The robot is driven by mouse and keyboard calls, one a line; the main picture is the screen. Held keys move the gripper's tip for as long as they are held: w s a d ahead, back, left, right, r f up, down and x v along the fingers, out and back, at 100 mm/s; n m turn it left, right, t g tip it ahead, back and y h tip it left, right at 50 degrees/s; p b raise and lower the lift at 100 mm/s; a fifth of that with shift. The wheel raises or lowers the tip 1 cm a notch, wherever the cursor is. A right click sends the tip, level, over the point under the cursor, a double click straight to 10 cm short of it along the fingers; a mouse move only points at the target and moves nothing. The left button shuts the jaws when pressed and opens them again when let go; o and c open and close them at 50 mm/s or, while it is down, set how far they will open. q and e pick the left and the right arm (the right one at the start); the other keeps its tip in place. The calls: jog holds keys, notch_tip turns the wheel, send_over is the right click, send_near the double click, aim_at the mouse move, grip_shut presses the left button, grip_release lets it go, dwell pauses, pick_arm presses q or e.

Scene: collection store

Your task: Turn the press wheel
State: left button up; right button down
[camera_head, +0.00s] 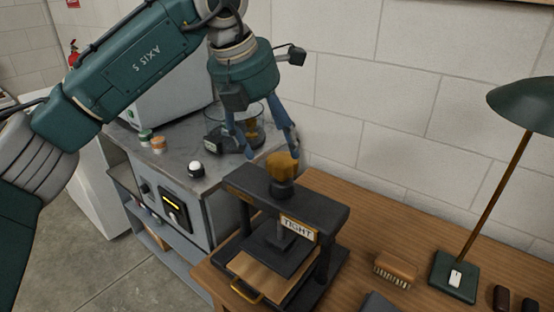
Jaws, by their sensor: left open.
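The press (326,214) is a dark frame standing on the wooden table, with a label reading "TIGHT" (298,228) on its front. Its wheel (281,164) is a yellow-brown knob on top of a dark collar. A board with a yellow handle (246,291) lies in the press's lower part. My left gripper (272,157) comes down from above, open, with its blue fingers spread just above and around the back of the wheel. I cannot tell whether a fingertip touches it. My right gripper is not in view.
A brush (395,269) and a green lamp (454,277) stand on the table (365,222) to the right of the press. A grey-topped cabinet (178,169) with jars and a glass bowl stands at left. A block wall is close behind.

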aim_at(280, 158)
pick_arm(q)
jog(key=x, duration=0.5)
jog(key=shift+f+p, duration=0.25)
jog(key=shift+p, duration=0.05)
jog(key=shift+w+d+f, duration=0.15)
jog(key=shift+w+f, duration=0.05)
jog(key=shift+f, duration=0.2)
jog(key=shift+c, duration=0.5)
